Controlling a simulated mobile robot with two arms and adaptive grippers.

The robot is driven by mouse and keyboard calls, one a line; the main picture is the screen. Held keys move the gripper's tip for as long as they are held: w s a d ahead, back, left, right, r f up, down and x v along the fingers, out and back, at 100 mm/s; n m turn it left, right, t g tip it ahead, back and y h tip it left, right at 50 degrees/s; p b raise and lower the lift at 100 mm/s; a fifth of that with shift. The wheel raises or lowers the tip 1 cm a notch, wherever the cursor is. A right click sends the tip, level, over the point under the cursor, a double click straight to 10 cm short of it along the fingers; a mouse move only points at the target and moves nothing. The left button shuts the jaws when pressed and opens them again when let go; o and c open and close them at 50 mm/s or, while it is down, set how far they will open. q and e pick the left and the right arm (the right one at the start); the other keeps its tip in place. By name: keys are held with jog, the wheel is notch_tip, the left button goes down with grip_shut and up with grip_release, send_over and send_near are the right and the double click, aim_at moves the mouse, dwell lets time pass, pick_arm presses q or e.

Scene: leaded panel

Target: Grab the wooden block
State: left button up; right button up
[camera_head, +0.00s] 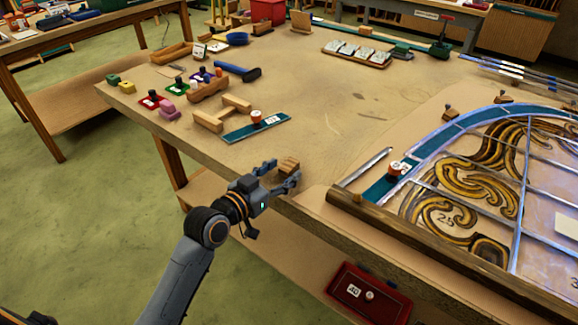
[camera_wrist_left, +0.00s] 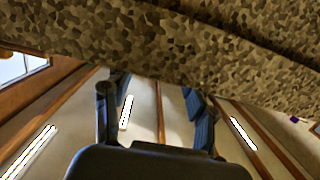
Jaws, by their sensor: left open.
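A small wooden block (camera_head: 288,164) sits at the near edge of the workbench, in the middle of the head view. My left gripper (camera_head: 282,175) is open at that edge. Its two fingers point toward the block, one to its left and one in front and to its right. I cannot tell whether either finger touches it. In the left wrist view the fingers of the gripper (camera_wrist_left: 154,105) are spread apart with nothing visible held between them. The block cannot be made out in that view. My right gripper is not in view.
The workbench (camera_head: 310,90) has a clear middle. Right of the block lie a metal bar (camera_head: 366,167) and the leaded panel (camera_head: 470,180) behind a wooden rail (camera_head: 430,245). A teal strip (camera_head: 257,128) and wooden pieces lie farther left. A speckled surface (camera_wrist_left: 160,40) fills the wrist view's top.

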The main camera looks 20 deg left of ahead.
aim_at(283, 171)
pick_arm(q)
jog(key=x, duration=0.3)
jog(key=shift+w, duration=0.3)
jog(key=shift+s, duration=0.1)
jog(key=shift+c, duration=0.2)
jog(key=c, duration=0.9)
jog(key=shift+c, duration=0.2)
